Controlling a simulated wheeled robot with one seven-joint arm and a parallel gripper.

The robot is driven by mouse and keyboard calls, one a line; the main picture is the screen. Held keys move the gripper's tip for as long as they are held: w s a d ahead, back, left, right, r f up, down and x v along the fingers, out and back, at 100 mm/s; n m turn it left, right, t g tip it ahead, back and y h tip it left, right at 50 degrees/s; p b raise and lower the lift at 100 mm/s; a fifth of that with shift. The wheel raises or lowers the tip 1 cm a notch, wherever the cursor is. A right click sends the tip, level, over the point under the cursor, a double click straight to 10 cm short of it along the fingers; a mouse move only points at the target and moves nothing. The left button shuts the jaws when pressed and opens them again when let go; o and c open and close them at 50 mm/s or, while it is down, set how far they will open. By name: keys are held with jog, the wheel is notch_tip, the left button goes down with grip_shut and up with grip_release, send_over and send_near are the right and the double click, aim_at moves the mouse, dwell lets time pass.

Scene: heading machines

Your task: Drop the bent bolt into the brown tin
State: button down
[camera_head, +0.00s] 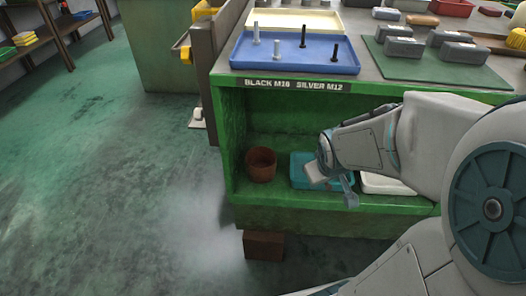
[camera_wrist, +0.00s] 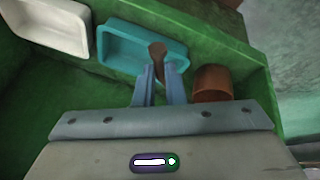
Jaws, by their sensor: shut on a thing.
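The brown tin (camera_head: 261,164) stands upright and open on the green lower shelf, left of the teal tray (camera_head: 297,171). It also shows in the wrist view (camera_wrist: 212,84), just right of my fingers. My gripper (camera_head: 349,196) is low in front of the shelf; in the wrist view its two fingers (camera_wrist: 159,92) are shut on a brown, rusty-looking piece, which I take for the bent bolt (camera_wrist: 158,57). The bolt sticks out past the fingertips and shows against the teal tray. Its bend is hard to make out. It is not clearly visible in the head view.
A white tray (camera_head: 384,184) is right of the teal one. The bench top above the shelf overhangs it and carries a blue tray (camera_head: 265,60) with several upright bolts, and a green mat (camera_head: 455,76) with grey blocks. A brown block (camera_head: 263,246) is below the shelf.

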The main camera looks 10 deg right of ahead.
jog(key=w+a+b, duration=0.3)
jog(key=w+a, duration=0.7)
jog(key=w, duration=0.4)
notch_tip(320, 180, down, 7)
jog(key=w+b, duration=0.1)
jog(key=b, duration=0.2)
jog(key=shift+w, duration=0.15)
jog(key=shift+f+b, duration=0.55)
jog(key=shift+b, duration=0.2)
jog(key=shift+f, duration=0.1)
